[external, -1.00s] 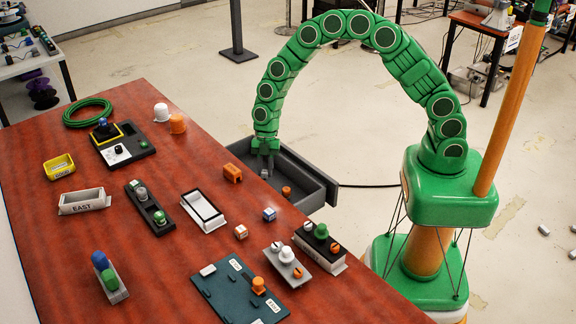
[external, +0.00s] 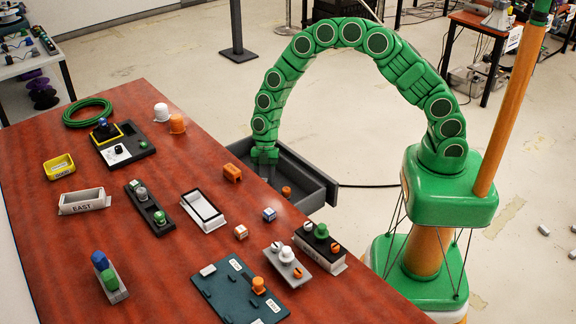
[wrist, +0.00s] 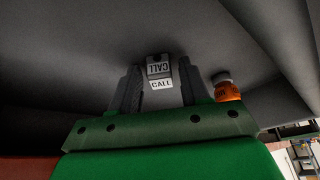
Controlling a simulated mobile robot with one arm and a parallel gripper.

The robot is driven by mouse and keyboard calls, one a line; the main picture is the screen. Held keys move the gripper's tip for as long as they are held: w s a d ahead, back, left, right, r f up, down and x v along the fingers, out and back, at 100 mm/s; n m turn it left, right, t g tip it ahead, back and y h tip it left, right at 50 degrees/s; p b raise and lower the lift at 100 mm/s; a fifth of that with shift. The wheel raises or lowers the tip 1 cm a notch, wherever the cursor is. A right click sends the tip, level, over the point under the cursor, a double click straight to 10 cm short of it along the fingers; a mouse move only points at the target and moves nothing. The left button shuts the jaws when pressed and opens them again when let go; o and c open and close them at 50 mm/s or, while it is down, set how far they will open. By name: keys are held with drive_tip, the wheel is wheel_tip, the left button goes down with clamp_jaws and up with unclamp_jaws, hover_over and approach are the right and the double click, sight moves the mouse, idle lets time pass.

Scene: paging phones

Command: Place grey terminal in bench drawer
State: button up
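The bench drawer (external: 313,196) is a dark grey open tray pulled out from the far side of the red bench. My gripper (external: 265,172) reaches down into its left part in the external view. In the wrist view my gripper (wrist: 161,85) has its two dark fingers on either side of a grey terminal (wrist: 160,98) with white CALL labels. The terminal fills the gap between the fingers, low inside the drawer. In the external view it is mostly hidden by the gripper. Whether its bottom touches the drawer floor cannot be told.
An orange capped item (wrist: 226,88) stands in the drawer to the right of my fingers; it also shows in the external view (external: 286,191). An orange block (external: 232,172) sits at the bench edge by the drawer.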

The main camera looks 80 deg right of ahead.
drive_tip(key=shift+o, duration=0.2)
drive_tip(key=v, duration=1.2)
drive_tip(key=s+a+r+m, duration=0.3)
drive_tip(key=s+a+r, duration=0.2)
drive_tip(key=s+r, duration=0.45)
drive_tip(key=s+a+r+m+g+h, duration=0.15)
drive_tip(key=s+r+m, duration=0.25)
drive_tip(key=s+r, duration=0.55)
drive_tip(key=s+d+r+m+h, duration=0.1)
drive_tip(key=s+m, duration=0.4)
drive_tip(key=s, duration=0.7)
drive_tip(key=s+d+r+m+h, duration=0.2)
drive_tip(key=s+m, duration=0.4)
drive_tip(key=s, duration=0.7)
drive_tip(key=shift+d+r, duration=0.15)
drive_tip(key=shift+r, duration=0.2)
